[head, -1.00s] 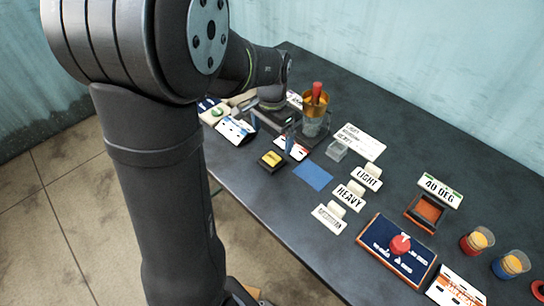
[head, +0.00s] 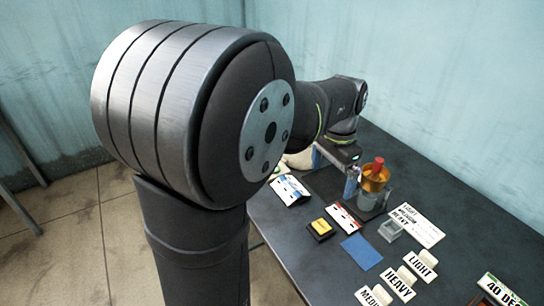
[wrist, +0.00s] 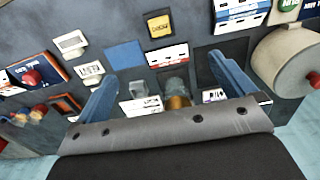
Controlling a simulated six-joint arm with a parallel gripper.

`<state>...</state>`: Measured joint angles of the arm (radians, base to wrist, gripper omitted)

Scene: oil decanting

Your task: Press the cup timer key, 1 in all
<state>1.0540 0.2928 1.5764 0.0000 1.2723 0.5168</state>
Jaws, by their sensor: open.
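A yellow key (head: 321,226) on a small black base stands on the dark table, left of the blue pad. It is the likely cup timer key, but its lettering is too small to read. In the wrist view the yellow key (wrist: 159,25) lies at the top, beyond the fingertips. My gripper (wrist: 163,72) is open, its two blue fingers wide apart with nothing between them in grip. In the head view my gripper (head: 352,180) is above the table, behind the key and beside the amber cup with a red top (head: 375,178). My arm partly hides that area.
A red-and-white card (head: 344,217) stands right beside the key. A blue pad (head: 361,252), a small clear box (head: 390,230) and white label cards (head: 422,263) lie to the right. A blue-and-white card (head: 289,190) is to the left. A large beige cylinder (wrist: 285,65) is in the wrist view.

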